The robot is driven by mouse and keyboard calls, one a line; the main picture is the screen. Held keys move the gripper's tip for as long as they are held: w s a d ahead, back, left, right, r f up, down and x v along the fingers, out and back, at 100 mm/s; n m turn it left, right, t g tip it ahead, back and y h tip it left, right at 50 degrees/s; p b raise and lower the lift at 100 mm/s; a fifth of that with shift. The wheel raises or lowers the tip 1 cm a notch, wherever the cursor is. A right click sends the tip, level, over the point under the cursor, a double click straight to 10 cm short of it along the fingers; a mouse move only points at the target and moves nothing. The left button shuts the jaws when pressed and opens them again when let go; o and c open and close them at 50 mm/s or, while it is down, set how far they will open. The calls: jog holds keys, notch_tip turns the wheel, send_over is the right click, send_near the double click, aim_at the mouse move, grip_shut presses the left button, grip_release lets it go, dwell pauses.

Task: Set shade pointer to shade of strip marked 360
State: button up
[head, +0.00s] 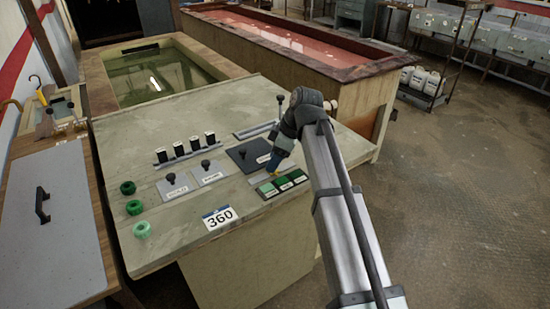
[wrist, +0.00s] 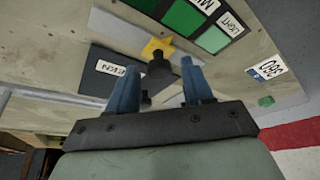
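The yellow shade pointer (wrist: 157,47) with its black knob (wrist: 160,70) sits on a slotted strip beside the row of green swatches (wrist: 184,18). It looks roughly level with the middle swatch, though the angle makes this uncertain. In the wrist view, labels reading LIGHT and part of MID show. In the head view, the swatches (head: 281,183) are partly beside my arm. My gripper (wrist: 160,80) is open, its blue fingers either side of the knob; contact cannot be told. A white card marked 360 (head: 220,217) lies at the panel's front edge.
Three green rolls (head: 133,207) stand at the panel's left. Black-knobbed plates (head: 210,171), a dark plate (head: 250,154) and a row of dark-and-white posts (head: 187,149) are near the pointer. Tanks of green (head: 155,80) and red liquid (head: 290,40) lie behind.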

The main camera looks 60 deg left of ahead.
grip_shut()
dwell(0.4)
jog(key=shift+s, duration=2.7)
jog(key=shift+o, duration=0.6)
grip_release()
jog(key=shift+r, duration=0.1)
jog(key=v, duration=1.3)
jog(key=shift+r, duration=0.35)
jog(key=shift+w+d, duration=0.15)
